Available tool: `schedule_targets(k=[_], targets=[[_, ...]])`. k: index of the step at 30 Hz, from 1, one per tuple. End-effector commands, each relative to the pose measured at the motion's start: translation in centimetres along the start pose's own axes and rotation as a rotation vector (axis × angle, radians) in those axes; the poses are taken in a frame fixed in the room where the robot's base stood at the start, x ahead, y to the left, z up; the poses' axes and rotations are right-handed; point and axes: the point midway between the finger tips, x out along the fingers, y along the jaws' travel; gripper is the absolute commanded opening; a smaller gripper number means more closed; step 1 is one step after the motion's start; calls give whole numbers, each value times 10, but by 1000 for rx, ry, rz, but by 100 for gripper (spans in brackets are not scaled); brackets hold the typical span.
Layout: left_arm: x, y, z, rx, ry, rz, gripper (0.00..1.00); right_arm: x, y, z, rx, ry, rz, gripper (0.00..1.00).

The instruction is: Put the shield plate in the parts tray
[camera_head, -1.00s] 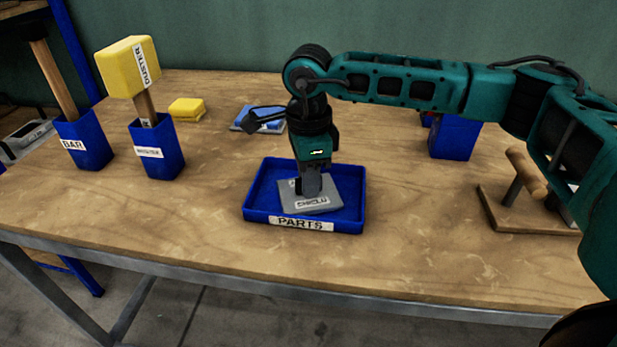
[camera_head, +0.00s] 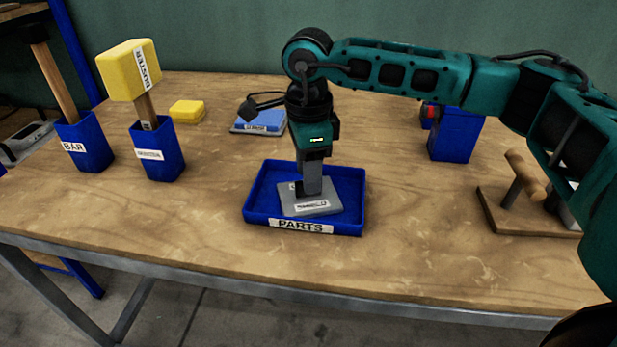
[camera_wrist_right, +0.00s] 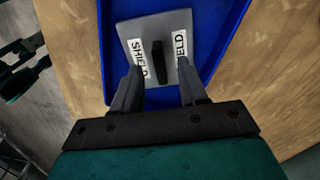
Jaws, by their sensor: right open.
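The grey shield plate (camera_head: 327,206) lies in the blue parts tray (camera_head: 259,217) on the wooden table. In the right wrist view the shield plate (camera_wrist_right: 166,24) shows two SHIELD labels and a black upright handle, inside the blue tray (camera_wrist_right: 222,40). My right gripper (camera_head: 312,190) points down over the plate. In the wrist view my right gripper (camera_wrist_right: 160,84) is open, with its fingers apart on either side of the handle and not touching it. My left gripper is not in view.
A blue holder with a yellow duster (camera_head: 158,155) and a BAR holder (camera_head: 88,145) stand at the left. A yellow block (camera_head: 187,111) and a blue pad (camera_head: 262,120) lie behind. A blue bin (camera_head: 455,137) and a wooden-handled board (camera_head: 510,216) are at the right.

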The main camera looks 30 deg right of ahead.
Motion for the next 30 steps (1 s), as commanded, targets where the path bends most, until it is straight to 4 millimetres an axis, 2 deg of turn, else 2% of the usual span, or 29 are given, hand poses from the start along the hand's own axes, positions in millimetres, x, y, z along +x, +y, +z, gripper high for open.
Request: schedule_targets(k=[1,6,12,18,30], targets=[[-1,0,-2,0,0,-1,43,-15,-1,0,0,-2,-5,43],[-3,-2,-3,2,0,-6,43,-52,0,1,-1,-2,-3,43],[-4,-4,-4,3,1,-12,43,-84,0,0,-1,-1,-2,43],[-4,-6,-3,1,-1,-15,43,-94,0,0,-1,1,0,43],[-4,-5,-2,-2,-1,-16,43,-94,0,0,-1,1,0,43]])
